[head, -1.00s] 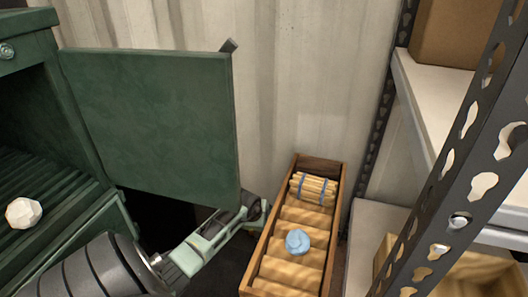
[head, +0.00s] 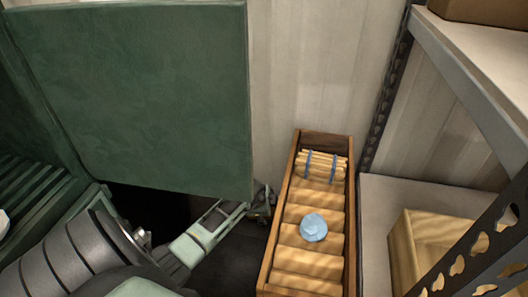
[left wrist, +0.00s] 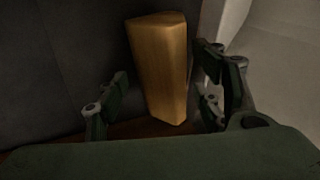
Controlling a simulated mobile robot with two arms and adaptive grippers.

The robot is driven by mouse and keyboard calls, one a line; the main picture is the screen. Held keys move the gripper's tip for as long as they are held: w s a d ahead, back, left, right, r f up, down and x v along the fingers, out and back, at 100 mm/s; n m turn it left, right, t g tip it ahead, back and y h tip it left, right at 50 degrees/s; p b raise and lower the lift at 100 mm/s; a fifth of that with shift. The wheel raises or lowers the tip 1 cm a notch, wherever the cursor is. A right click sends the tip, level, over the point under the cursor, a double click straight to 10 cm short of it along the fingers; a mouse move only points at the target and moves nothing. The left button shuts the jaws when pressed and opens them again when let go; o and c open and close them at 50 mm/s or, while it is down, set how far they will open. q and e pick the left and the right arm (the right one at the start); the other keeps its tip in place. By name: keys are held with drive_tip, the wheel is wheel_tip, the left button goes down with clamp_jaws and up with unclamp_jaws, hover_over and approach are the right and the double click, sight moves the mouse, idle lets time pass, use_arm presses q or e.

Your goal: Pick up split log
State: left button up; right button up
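In the left wrist view, a pale brown split log (left wrist: 163,60) stands nearly upright, slightly tilted, against a dark grey background. My left gripper (left wrist: 160,80) is open, with one finger pair on each side of the log and narrow gaps beside it. I cannot tell whether the log lies fully between the fingertips or just beyond them. In the head view, my left gripper (head: 262,202) is low beside the long wooden box, partly behind the green door; the log between its fingers is not visible there. My right gripper is not in view.
The long wooden box (head: 280,232) holds a tied bundle of sticks (head: 322,166) and a light blue round object (head: 313,228). A green cabinet door (head: 135,95) hangs open over my left arm. A metal shelf (head: 382,215) with a wooden crate (head: 402,248) stands right.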

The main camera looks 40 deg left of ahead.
use_arm(q)
drive_tip(key=c, duration=1.3)
drive_tip(key=shift+s, duration=0.1)
